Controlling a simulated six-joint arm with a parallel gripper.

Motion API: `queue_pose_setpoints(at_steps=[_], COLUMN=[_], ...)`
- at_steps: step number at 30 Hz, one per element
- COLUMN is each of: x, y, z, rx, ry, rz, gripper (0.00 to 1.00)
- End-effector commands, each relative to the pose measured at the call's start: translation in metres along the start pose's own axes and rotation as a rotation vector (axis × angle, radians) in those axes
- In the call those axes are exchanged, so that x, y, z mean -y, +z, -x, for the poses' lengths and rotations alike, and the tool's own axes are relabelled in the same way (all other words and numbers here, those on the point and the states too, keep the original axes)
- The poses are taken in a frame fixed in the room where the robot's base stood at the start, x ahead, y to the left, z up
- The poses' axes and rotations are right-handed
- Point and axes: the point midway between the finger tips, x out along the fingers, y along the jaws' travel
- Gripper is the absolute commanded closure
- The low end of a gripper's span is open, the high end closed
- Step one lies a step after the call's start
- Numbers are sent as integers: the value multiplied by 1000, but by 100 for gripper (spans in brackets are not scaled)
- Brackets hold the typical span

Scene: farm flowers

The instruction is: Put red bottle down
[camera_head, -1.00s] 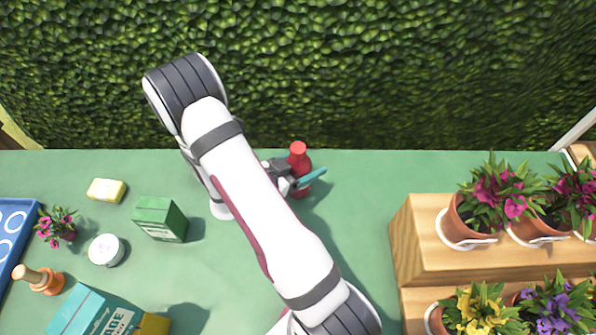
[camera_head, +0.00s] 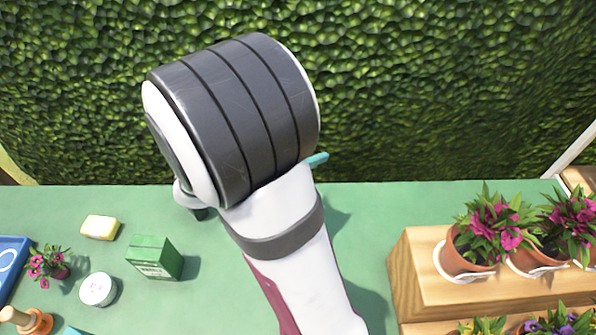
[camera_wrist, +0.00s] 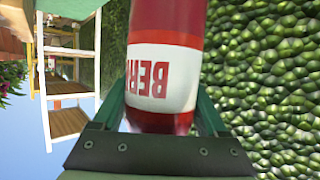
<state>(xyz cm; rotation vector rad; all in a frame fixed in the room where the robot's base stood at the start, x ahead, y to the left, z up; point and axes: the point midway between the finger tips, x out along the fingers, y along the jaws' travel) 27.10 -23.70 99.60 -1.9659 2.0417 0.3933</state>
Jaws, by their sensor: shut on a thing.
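The red bottle (camera_wrist: 165,40) with a white label fills the middle of the wrist view. My gripper (camera_wrist: 162,115) is shut on it, with one teal finger on each side of the bottle. In the head view my arm hides the bottle and most of my gripper; only a teal finger end (camera_head: 317,159) shows past the arm, near the back edge of the green table (camera_head: 225,290). Whether the bottle touches the table cannot be seen.
At left are a green box (camera_head: 154,258), a yellow sponge (camera_head: 100,228), a round white tin (camera_head: 98,290), a potted flower (camera_head: 50,265) and a blue tray (camera_head: 10,265). A wooden step stand (camera_head: 420,270) with flower pots is at right. A hedge (camera_head: 420,90) stands behind the table.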

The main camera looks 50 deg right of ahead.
Motion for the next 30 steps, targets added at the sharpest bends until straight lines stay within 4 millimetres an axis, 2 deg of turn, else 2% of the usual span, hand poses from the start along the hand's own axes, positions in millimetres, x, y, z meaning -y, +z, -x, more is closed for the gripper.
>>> queue_pose_setpoints(at_steps=[5,8,11,14,17,20,24,27,30], x=[1,14,44,86,131,176,237,264,281], y=[-10,-14,-21,-28,-31,-27,-7,13,34], z=[4,4,6,13,27,49,94,123,149], rx=[0,0,-1,-3,-4,-4,-3,-2,-1], ry=[-4,-41,-133,-270,-424,-601,-886,-1056,-1200], rz=[2,16,52,108,175,249,372,443,501], gripper=[100,100,100,100,100,100,100,100,100])
